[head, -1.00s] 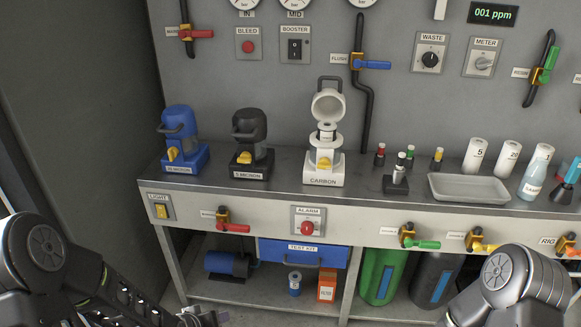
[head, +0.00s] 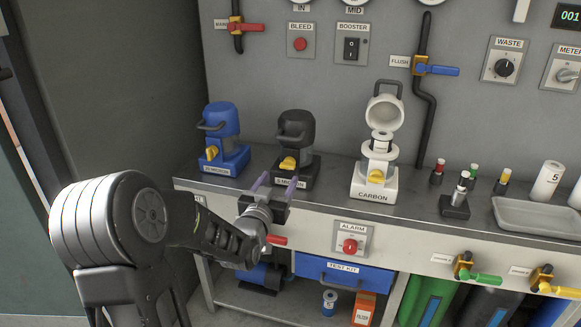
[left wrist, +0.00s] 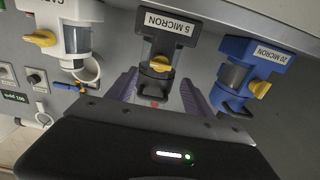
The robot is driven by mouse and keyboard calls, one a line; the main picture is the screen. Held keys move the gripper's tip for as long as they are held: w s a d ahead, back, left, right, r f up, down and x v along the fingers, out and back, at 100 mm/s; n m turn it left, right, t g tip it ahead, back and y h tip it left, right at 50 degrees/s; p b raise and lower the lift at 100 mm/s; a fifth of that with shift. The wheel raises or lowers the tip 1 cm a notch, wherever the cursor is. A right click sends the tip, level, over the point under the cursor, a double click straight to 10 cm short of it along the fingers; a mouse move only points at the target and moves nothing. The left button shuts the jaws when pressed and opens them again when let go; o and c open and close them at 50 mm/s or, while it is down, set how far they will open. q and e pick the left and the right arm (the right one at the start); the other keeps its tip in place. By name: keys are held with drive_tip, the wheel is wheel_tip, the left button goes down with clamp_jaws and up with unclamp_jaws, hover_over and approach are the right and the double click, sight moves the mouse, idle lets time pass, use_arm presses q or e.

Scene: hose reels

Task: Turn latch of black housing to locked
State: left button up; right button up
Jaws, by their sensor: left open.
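The black housing (head: 297,128) stands on the bench between the blue and white ones, with its lid down. Its yellow latch (head: 288,163) is on the lower front. In the left wrist view the black housing (left wrist: 168,42), labelled 5 MICRON, appears upside down, with its yellow latch (left wrist: 160,64) near the middle. My left gripper (head: 277,181) is open and empty, just in front of and below the latch, its fingers pointing at the housing. In the wrist view its two purple fingers (left wrist: 158,86) lie either side of the housing, apart from the latch. My right gripper is out of view.
The blue housing (head: 222,128) stands close on the left and the open white CARBON housing (head: 372,182) on the right. The bench edge (head: 330,213) runs below. A red-handled valve is partly hidden behind my left gripper.

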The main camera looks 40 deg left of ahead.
sight(287, 167)
use_arm(q)
drive_tip(key=shift+x, duration=3.85)
drive_tip(key=shift+c, duration=0.3)
clamp_jaws()
